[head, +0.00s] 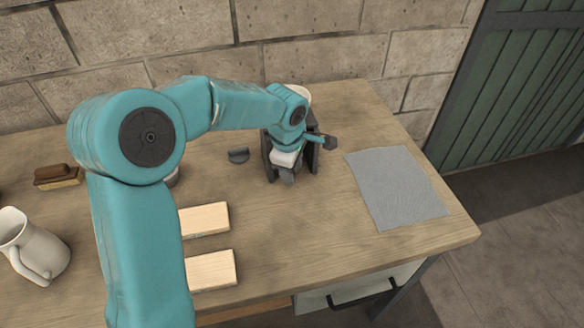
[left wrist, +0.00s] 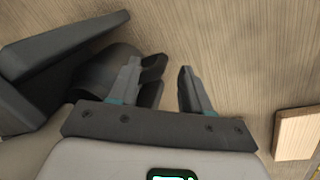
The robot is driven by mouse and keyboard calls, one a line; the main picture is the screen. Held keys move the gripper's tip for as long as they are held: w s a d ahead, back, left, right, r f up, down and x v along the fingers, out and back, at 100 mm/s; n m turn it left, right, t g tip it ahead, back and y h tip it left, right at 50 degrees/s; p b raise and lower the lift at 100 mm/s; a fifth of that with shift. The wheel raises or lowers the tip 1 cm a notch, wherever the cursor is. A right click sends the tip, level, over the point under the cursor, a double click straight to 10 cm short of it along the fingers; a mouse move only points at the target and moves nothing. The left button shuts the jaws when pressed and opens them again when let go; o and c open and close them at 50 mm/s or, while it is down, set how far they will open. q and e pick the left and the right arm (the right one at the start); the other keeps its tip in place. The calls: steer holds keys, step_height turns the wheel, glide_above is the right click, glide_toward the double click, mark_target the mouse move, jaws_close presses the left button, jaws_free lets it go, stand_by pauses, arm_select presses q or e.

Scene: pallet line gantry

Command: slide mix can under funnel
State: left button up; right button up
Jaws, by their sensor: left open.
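A dark stand (head: 312,160) is on the bench, largely behind my left arm; a pale round rim (head: 301,95), perhaps the funnel, shows above it. My left gripper (head: 288,178) points down at the front of the stand. In the left wrist view, my left gripper (left wrist: 168,84) is open, with nothing visible between its fingers. A dark, rounded body (left wrist: 103,72), perhaps the mix can, lies just left of the fingers, partly hidden by the left one and beside the stand (left wrist: 60,48). I cannot tell whether they touch. My right gripper is not in view.
A small dark half-round piece (head: 238,155) lies left of the stand. Two pale wooden blocks (head: 204,219) (head: 211,270), a brush (head: 58,176) and a white jug (head: 33,245) are further left. A grey cloth (head: 396,187) lies right. The bench between blocks and cloth is clear.

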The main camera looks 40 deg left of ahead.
arm_select(q)
steer(key=shift+w+f, duration=0.1)
steer(key=shift+f, duration=0.4)
jaws_close()
jaws_free()
steer(key=shift+r, duration=0.1)
steer(key=s+r, duration=0.1)
steer(key=r, duration=0.4)
steer(key=s+r, duration=0.1)
steer(key=r, duration=0.4)
steer(key=s+r, duration=0.1)
steer(key=r, duration=0.5)
steer(key=shift+d, duration=0.35)
